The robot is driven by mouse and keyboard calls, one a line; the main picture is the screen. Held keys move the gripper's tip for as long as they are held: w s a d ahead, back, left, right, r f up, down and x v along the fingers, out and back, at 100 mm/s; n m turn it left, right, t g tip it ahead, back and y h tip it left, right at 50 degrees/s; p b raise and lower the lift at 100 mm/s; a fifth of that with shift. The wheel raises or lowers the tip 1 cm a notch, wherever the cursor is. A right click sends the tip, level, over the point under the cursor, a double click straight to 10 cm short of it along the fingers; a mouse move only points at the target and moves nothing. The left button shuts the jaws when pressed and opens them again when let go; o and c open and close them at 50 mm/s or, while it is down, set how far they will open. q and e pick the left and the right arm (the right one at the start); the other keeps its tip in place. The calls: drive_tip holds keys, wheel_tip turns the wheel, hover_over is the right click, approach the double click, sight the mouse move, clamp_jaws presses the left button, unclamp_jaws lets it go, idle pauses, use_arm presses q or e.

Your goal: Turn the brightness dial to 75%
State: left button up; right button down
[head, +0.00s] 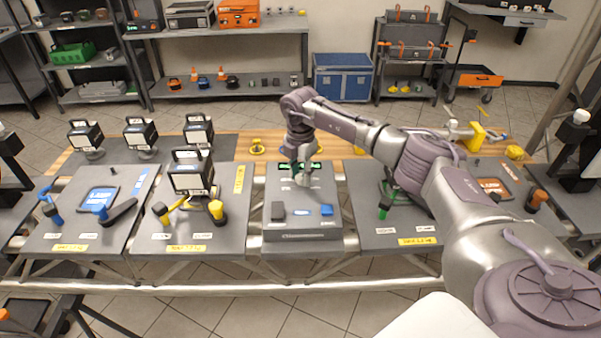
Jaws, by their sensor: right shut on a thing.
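A grey control console (303,226) stands at the middle of the bench, with a dark block and a blue block on its sloping top. A green lit display (315,165) shows at its back edge, partly covered by my arm; I cannot read its value. My right gripper (301,179) points down over the upper part of the console, shut on the brightness dial. The dial is mostly hidden by the fingers, so its angle cannot be told. My left gripper is not in view.
Boxy lamps (190,178) stand on panels at the left. A green-handled tool (384,207) stands on the panel right of the console. Shelves with cases and a blue chest (343,80) line the back wall.

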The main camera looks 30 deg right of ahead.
sight(300, 176)
idle(0.3)
drive_tip(key=c, duration=0.8)
unclamp_jaws()
wheel_tip(300, 176, up, 12)
drive_tip(key=shift+a, duration=0.1)
